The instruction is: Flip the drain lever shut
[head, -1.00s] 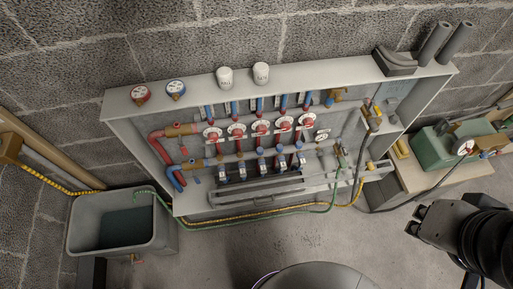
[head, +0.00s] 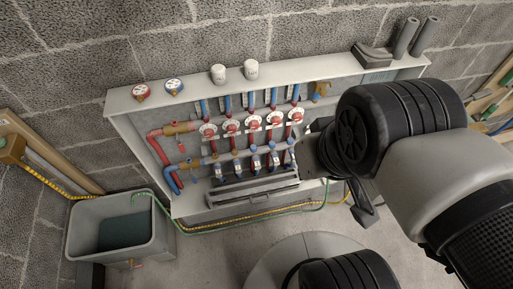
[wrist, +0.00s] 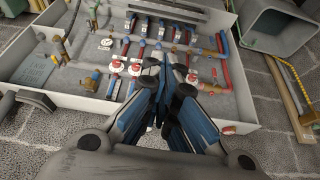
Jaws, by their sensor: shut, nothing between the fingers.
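My gripper (wrist: 172,72) shows in the wrist view with its blue-and-black fingers together and nothing between them. It hangs over the open manifold cabinet, in front of the red-handled valves. At the left of the wrist view, brass end fittings (wrist: 58,48) join the hoses; the drain lever seems to be among them, but it is too small to make out surely. My gripper is apart from these fittings. In the head view my arm covers that right end of the cabinet, so the lever is hidden there. Another brass fitting (head: 321,90) shows just left of my arm.
The grey cabinet (head: 284,83) has raised walls. Several red-handled valves (head: 254,122) and pipes fill it. A grey tub (head: 160,229) stands left. A green hose (head: 258,228) crosses the front.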

